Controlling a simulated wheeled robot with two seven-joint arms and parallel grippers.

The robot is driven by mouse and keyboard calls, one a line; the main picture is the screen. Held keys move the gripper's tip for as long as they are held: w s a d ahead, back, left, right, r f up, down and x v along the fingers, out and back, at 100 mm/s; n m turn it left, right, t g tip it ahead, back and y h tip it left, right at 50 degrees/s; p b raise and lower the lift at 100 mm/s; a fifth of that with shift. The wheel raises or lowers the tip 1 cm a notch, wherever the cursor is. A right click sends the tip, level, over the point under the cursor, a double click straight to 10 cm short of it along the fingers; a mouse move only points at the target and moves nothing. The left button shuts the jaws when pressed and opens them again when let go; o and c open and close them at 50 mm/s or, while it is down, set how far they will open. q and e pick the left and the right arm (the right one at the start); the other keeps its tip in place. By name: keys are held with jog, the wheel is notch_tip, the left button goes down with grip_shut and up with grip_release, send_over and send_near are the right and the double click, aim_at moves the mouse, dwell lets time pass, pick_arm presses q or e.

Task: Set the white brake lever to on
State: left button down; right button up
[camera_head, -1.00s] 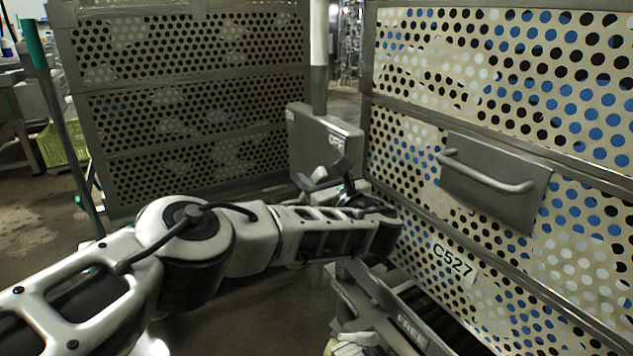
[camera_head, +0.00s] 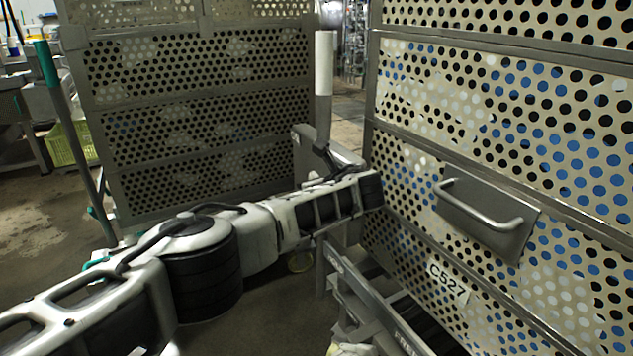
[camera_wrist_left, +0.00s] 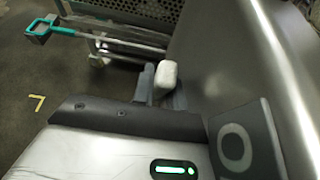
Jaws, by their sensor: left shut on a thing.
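The white brake lever (camera_head: 324,62) stands close to upright in the head view, a long white grip on a grey rod. Its foot meets a grey plate (camera_head: 303,150) between the two perforated cages. The plate's lettering cannot be read now. My left arm reaches across from the left to just in front of the plate, and its wrist hides the fingers there. In the left wrist view my left gripper (camera_wrist_left: 162,92) is shut, with a rounded white end between grey pads. It looks like part of the lever, though its contact point is unclear. My right gripper is out of view.
A perforated cage (camera_head: 190,145) stands behind the arm; another, with a bar handle (camera_head: 482,208) and a C527 label (camera_head: 447,282), stands close on the right. A metal rail (camera_head: 350,275) lies low beneath the wrist. Open floor (camera_head: 40,225) shows at left.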

pick_arm(q)
jog(key=shift+w, duration=0.1)
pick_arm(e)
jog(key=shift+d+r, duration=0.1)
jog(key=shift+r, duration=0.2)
pick_arm(q)
jog(key=shift+a, duration=0.1)
jog(key=c, duration=1.4)
grip_release()
jog(key=shift+r, duration=0.1)
